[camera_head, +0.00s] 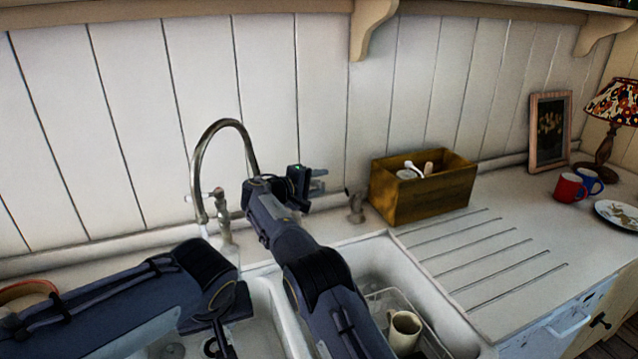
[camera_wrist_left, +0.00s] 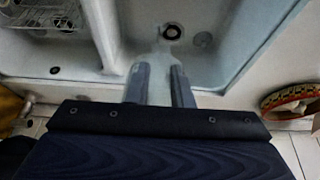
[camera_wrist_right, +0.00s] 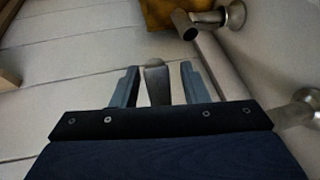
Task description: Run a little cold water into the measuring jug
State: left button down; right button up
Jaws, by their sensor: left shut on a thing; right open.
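The arched metal tap (camera_head: 222,135) stands at the back of the double sink. In the head view the right gripper (camera_head: 318,181) is beside the tap, pointing right. My left gripper (camera_wrist_left: 158,88) is low over the left basin (camera_wrist_left: 205,60), shut on a pale, see-through thing (camera_wrist_left: 157,65), seemingly the measuring jug. Its shape is hard to make out, and my left arm hides it in the head view.
A metal fitting (camera_head: 356,208) and a wooden box (camera_head: 425,190) stand right of the tap. The right basin holds a rack with a cream mug (camera_head: 404,331). The ribbed drainer (camera_head: 480,250) is clear. A patterned bowl (camera_wrist_left: 290,102) is beside the sink.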

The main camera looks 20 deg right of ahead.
aim_at(312, 184)
jog(key=v, duration=0.7)
jog(key=shift+a, duration=0.1)
jog(key=shift+o, duration=0.2)
